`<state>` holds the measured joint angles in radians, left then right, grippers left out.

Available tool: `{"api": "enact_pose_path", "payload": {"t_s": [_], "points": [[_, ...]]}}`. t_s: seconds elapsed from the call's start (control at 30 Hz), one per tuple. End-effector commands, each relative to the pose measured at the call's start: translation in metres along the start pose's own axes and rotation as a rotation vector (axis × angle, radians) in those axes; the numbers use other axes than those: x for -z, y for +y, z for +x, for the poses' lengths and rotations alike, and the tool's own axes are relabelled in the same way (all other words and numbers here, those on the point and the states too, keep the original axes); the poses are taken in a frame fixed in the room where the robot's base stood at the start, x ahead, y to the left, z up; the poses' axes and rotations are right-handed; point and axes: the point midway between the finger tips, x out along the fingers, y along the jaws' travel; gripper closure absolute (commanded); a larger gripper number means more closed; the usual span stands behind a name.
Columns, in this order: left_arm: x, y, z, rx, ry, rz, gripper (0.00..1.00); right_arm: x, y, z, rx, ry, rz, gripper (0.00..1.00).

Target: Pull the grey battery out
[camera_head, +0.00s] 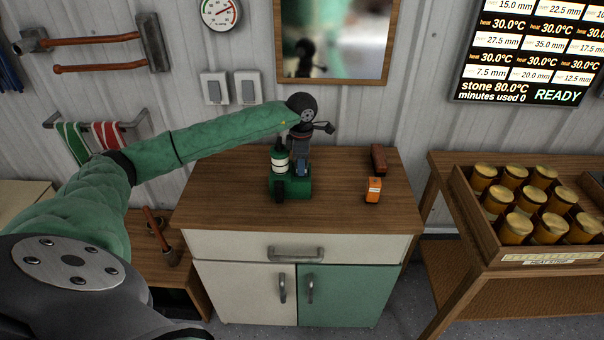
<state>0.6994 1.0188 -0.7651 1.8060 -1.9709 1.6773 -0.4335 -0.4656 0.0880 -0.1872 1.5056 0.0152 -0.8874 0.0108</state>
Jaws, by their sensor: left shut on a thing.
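My left arm reaches in from the left over the cabinet top. My left gripper (300,155) points down at a small green device (292,188) with a cream-banded green cylinder on its left part. The gripper is shut on a small blue-grey block at the device, which I take as the grey battery (302,170). The battery is partly hidden by the gripper and the device body. I cannot tell how deep it sits in the device. My right gripper is not in view.
On the wooden cabinet top (230,205), an orange block (373,190) and a dark red-brown block (379,158) lie to the right. A crate (480,238) of gold-lidded jars stands on the right table. A mirror (335,40) hangs behind. The top's front is clear.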

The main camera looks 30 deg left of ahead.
Motion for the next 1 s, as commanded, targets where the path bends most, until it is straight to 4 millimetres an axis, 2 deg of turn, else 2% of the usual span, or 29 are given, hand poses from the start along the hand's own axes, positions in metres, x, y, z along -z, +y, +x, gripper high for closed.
{"api": "enact_pose_path", "payload": {"t_s": [1.0], "points": [[0.000,0.000,-0.011,0.000,-0.001,0.000,0.96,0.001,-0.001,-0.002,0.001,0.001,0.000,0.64]]}}
